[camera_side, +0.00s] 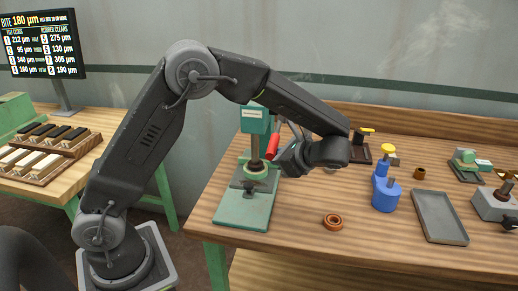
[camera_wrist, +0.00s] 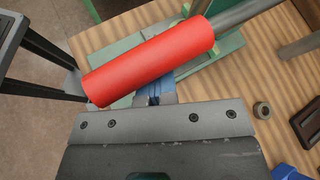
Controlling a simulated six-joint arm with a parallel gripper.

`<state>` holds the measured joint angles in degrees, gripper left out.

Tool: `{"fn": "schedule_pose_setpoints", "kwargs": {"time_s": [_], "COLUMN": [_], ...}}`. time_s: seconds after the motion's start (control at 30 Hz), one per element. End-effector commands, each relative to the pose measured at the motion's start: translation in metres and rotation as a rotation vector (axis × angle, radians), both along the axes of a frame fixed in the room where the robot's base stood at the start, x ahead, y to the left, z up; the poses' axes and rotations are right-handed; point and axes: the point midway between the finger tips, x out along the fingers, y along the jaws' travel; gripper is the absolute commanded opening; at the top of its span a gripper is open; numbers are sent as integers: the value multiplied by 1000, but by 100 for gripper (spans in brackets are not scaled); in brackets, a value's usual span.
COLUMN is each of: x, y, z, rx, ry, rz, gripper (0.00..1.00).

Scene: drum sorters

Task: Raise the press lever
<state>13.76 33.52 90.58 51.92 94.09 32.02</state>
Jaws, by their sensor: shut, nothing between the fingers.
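My gripper (camera_side: 278,162) is shut and empty, just below the red grip. The grip partly hides the fingertips, and I cannot tell if they touch it.
A copper-coloured ring (camera_side: 333,221), a blue dispenser (camera_side: 384,195) with a yellow knob and a grey tray (camera_side: 439,217) lie to the right on the bench. A dark stand (camera_side: 360,151) is behind my wrist. The bench front near the copper-coloured ring has free room.

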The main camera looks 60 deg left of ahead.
Motion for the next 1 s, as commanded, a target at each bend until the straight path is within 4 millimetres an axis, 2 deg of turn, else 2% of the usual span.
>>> {"fn": "schedule_pose_setpoints", "kwargs": {"time_s": [0.03, 0.6, 1.0], "x": [-4, -5, -4], "y": [11, 10, -23], "z": [0, 8, 21], "rx": [23, 23, 18], "ry": [20, 16, 11], "rz": [15, 16, 11], "gripper": [0, 0, 0]}}
